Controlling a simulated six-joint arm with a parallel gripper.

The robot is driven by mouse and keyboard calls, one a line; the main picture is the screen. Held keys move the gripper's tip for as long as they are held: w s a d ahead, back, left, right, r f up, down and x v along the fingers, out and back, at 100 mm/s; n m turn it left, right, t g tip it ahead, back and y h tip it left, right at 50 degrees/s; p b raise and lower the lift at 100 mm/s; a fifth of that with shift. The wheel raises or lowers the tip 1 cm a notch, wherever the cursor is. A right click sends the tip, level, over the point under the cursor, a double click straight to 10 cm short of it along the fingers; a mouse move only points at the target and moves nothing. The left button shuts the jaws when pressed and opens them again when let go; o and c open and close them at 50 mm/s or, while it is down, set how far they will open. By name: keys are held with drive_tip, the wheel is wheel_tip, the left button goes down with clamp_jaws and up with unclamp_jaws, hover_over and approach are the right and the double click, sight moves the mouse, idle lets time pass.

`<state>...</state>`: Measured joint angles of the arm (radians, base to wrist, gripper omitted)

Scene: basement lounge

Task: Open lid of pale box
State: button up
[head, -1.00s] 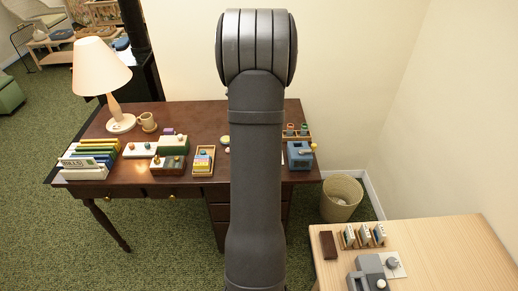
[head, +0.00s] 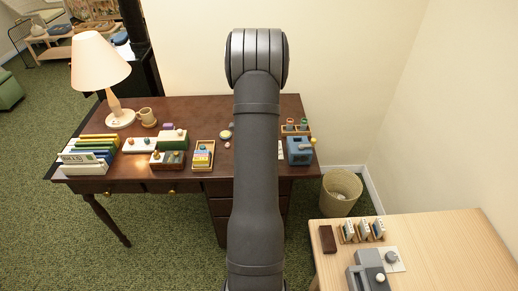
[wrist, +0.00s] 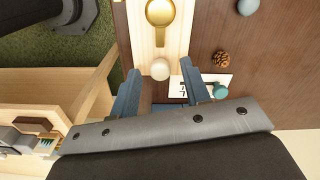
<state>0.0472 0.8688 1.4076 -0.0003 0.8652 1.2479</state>
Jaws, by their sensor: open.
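In the wrist view, a long pale wooden piece (wrist: 147,41), apparently the pale box, runs up from between my fingers. A brass-coloured rounded fitting (wrist: 160,12) lies on it, and a round cream knob (wrist: 160,69) sits at its near end. My gripper (wrist: 161,80) is open, its two blue fingers on either side below the knob, with nothing held between them. I cannot tell whether they touch the box. In the head view my arm hides the gripper and that part of the desk.
A pine cone (wrist: 220,58), a blue-grey ball (wrist: 248,7) and a teal knob (wrist: 219,91) lie to the right. The dark desk (head: 215,115) also holds a lamp (head: 99,66), files (head: 88,153) and a blue device (head: 299,152). A pale table (head: 450,250) stands front right.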

clamp_jaws()
drive_tip(key=a, duration=0.6)
unclamp_jaws()
wheel_tip(320, 180, up, 17)
drive_tip(key=shift+r, duration=0.2)
idle(0.5)
drive_tip(key=shift+f, duration=0.1)
